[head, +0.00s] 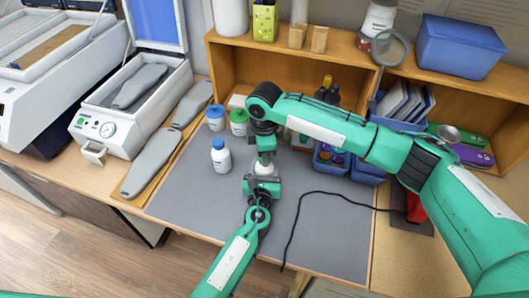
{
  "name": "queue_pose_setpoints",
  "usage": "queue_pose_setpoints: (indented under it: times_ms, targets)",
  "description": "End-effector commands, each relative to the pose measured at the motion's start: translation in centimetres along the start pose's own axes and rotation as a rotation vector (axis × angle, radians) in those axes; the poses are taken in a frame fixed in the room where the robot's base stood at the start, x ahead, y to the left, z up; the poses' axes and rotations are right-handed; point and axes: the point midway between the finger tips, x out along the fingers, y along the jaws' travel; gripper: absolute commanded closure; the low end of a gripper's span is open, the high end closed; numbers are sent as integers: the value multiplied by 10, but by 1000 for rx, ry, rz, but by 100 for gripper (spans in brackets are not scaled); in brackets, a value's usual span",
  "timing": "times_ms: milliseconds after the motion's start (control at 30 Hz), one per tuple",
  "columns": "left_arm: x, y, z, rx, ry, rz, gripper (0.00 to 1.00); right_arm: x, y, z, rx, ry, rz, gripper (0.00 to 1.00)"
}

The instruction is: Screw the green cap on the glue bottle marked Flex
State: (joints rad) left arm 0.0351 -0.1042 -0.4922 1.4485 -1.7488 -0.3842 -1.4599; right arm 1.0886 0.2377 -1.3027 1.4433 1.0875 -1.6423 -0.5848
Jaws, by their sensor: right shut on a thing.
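A white bottle (264,168) stands on the grey mat, between my two grippers. Its label is hidden, so I cannot read a name on it. My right gripper (265,157) points down over the bottle's top, shut on what seems to be the green cap, which the fingers hide. I cannot tell whether cap and bottle neck touch. My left gripper (263,180) comes from the front and is at the bottle's lower body. Its fingers are at the bottle, but how tightly they close is not clear.
A blue-capped bottle (221,156) stands left on the grey mat (331,227). Another blue-capped bottle (215,118) and a green-capped one (239,123) stand behind it. Blue bins (367,172) stand right of my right gripper. A black cable (297,222) crosses the mat. The mat's front is mostly clear.

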Motion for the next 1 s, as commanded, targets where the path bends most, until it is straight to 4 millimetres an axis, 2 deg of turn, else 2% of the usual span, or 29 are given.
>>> queue_pose_setpoints:
  times_ms: [133,167,267,300,567,667,767,1000]
  targets:
    - [0,0,0,0,0,-1,100,0,0,-1,-8,1,0,97]
    - [0,0,0,0,0,-1,100,0,0,-1,-9,1,0,66]
    - [0,0,0,0,0,-1,100,0,0,-1,-10,1,0,46]
    - [0,0,0,0,0,-1,100,0,0,0,-10,1,0,44]
    - [0,0,0,0,0,-1,100,-1,0,0,-11,1,0,44]
    - [0,0,0,0,0,-1,100,-8,1,0,-11,2,2,44]
    - [0,0,0,0,0,-1,100,-22,1,0,-12,2,3,44]
    - [0,0,0,0,0,0,100,-74,1,-1,-12,3,3,44]
